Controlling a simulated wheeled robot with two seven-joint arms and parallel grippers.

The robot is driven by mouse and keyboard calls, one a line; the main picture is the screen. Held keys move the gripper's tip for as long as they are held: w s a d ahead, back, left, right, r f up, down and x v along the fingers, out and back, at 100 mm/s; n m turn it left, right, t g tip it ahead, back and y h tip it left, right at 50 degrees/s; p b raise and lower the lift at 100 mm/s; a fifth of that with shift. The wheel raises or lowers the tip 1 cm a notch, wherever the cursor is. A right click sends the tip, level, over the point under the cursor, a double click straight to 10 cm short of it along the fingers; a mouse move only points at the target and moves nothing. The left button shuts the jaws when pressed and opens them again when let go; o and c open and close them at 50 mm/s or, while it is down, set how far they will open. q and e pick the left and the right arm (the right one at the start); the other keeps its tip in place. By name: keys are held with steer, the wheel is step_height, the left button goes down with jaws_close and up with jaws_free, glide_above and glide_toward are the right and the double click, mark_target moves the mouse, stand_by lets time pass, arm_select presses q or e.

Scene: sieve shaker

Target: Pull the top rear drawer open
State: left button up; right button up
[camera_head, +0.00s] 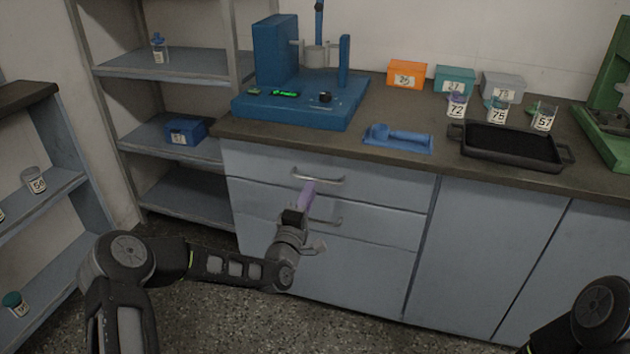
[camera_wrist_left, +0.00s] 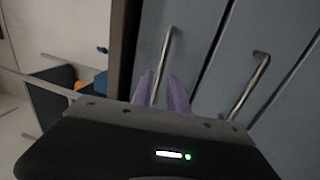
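The top drawer (camera_head: 390,187) of the grey-blue cabinet is shut, its front flush under the dark countertop. Its metal bar handle (camera_head: 318,181) also shows in the left wrist view (camera_wrist_left: 166,50). My left gripper (camera_head: 308,188) has purple fingers and is in front of this handle. In the left wrist view the fingers of my left gripper (camera_wrist_left: 160,90) are apart, with the lower end of the handle in line with the gap between them. I cannot tell if they touch it. My right gripper is not in view.
A second drawer handle (camera_head: 325,221) lies just below, close to my left gripper. The countertop (camera_head: 400,108) holds a blue shaker (camera_head: 290,110), a blue tool holder (camera_head: 398,138), a black tray (camera_head: 510,147), small boxes and labelled jars. Shelving (camera_head: 165,63) stands at the left.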

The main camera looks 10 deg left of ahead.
mark_target(315, 180)
arm_select(q)
steer(key=x, duration=0.5)
steer(key=shift+w, duration=0.25)
jaws_close()
stand_by(1.2)
